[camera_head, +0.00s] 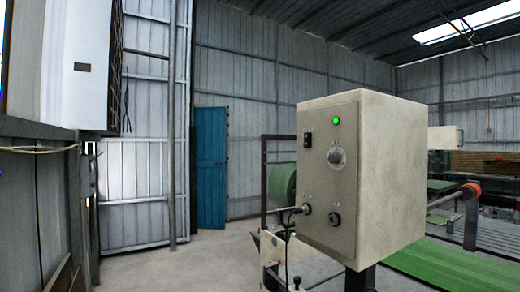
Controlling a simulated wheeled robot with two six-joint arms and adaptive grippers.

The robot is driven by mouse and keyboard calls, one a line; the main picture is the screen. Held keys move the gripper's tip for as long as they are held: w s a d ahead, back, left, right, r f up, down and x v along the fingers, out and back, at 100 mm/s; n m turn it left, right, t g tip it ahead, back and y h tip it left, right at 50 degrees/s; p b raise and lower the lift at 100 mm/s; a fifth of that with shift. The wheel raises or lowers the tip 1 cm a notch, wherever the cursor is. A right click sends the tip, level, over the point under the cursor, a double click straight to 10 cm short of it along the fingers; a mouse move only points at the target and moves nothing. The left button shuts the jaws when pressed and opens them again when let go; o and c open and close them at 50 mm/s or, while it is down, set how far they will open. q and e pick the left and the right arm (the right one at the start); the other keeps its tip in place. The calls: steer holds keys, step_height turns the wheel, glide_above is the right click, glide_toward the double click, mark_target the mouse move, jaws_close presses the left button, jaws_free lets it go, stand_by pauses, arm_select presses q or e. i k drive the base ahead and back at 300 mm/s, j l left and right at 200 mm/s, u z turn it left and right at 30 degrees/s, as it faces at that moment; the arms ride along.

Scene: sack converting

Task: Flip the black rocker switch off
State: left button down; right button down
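The black rocker switch (308,140) is at the upper left of the front face of a beige control box (378,175). It is too small to tell which way it is tipped. A green lamp (336,121) to the right of the switch is lit. Below the lamp is a round silver knob (337,156). Two round fittings sit lower on the face, and a cable plugs into the left one (306,209). Neither of my grippers is in view.
The box stands on a dark post (360,279). Behind it are a green roll (282,185) and green sheet material (450,268) on machinery. A white cabinet (85,65) hangs at the left. The floor (170,265) left of the box is clear.

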mark_target(307, 141)
steer(key=i+j, duration=0.2)
steer(key=j, duration=0.2)
steer(key=i+j+u, duration=0.1)
steer(key=j, duration=0.35)
steer(key=i+j, duration=0.3)
steer(key=j+u, duration=0.05)
steer(key=j, duration=0.05)
